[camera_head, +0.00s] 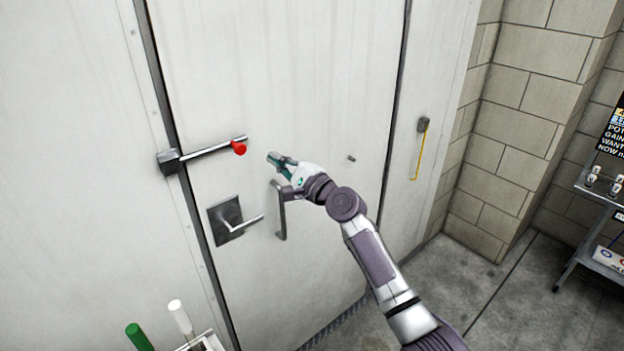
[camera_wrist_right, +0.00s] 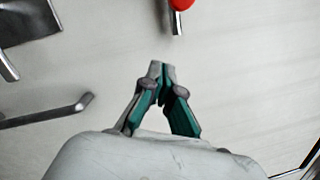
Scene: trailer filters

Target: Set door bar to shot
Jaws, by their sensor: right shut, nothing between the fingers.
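The door bar (camera_head: 210,150) is a metal bar pivoted on a dark block (camera_head: 170,161) at the door's left edge. It points right and slightly up across the white door (camera_head: 290,60), with a red knob (camera_head: 239,148) near its free end. The knob also shows at the top of the right wrist view (camera_wrist_right: 181,4), beyond my fingertips. My right gripper (camera_head: 272,157) is just right of the knob, apart from it. In the right wrist view its fingers (camera_wrist_right: 161,68) are together with nothing between them. My left gripper is not in view.
Below the bar is a lever handle on a dark plate (camera_head: 225,212). A vertical pull handle (camera_head: 280,212) is just below my right gripper. A yellow strap (camera_head: 419,155) hangs right of the door. A cart (camera_head: 585,190) stands at the far right.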

